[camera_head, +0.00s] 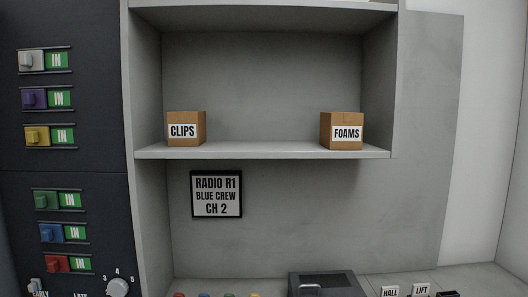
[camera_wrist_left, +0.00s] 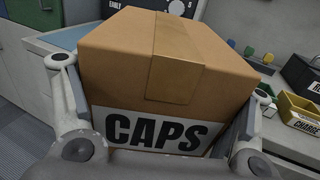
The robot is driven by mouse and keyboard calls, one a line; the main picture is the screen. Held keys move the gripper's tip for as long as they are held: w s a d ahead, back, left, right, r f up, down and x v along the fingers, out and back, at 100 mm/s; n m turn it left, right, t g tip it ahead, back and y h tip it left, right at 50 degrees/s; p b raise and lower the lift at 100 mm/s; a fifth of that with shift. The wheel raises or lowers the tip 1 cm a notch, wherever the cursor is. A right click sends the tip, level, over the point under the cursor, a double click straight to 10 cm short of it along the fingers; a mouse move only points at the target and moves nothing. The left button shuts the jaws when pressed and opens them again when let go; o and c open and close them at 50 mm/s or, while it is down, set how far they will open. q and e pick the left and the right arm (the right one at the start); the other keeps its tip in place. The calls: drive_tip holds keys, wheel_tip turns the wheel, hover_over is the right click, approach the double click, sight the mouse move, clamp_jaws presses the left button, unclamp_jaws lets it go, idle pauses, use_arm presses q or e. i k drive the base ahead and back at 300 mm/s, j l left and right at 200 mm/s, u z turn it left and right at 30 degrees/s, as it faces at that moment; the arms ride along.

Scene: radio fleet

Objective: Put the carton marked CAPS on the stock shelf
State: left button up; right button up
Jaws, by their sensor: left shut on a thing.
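The brown carton marked CAPS (camera_wrist_left: 200,70) fills the middle of the left wrist view, with its white label facing the camera. My left gripper (camera_wrist_left: 165,110) is shut on it, one finger at each side. The carton and both grippers are out of the head view. The stock shelf (camera_head: 265,151) is a grey shelf in the head view. A carton marked CLIPS (camera_head: 187,129) stands at its left end and a carton marked FOAMS (camera_head: 342,131) at its right end. The shelf between them is bare.
Left of the shelf is a dark panel (camera_head: 65,160) with coloured switches and a white dial (camera_head: 118,287). A dark device (camera_head: 326,284) sits on the counter below. A yellow CHARGE bin (camera_wrist_left: 302,115) is at right in the wrist view.

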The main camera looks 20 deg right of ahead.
sight(271, 147)
drive_tip(key=k+l, duration=0.1)
drive_tip(key=l, duration=0.8)
drive_tip(key=k+l, duration=0.15)
drive_tip(key=l, duration=0.3)
drive_tip(key=k+l, duration=0.1)
drive_tip(key=l, duration=0.35)
drive_tip(key=k+l, duration=0.1)
drive_tip(key=l, duration=0.35)
drive_tip(key=i+u, duration=0.05)
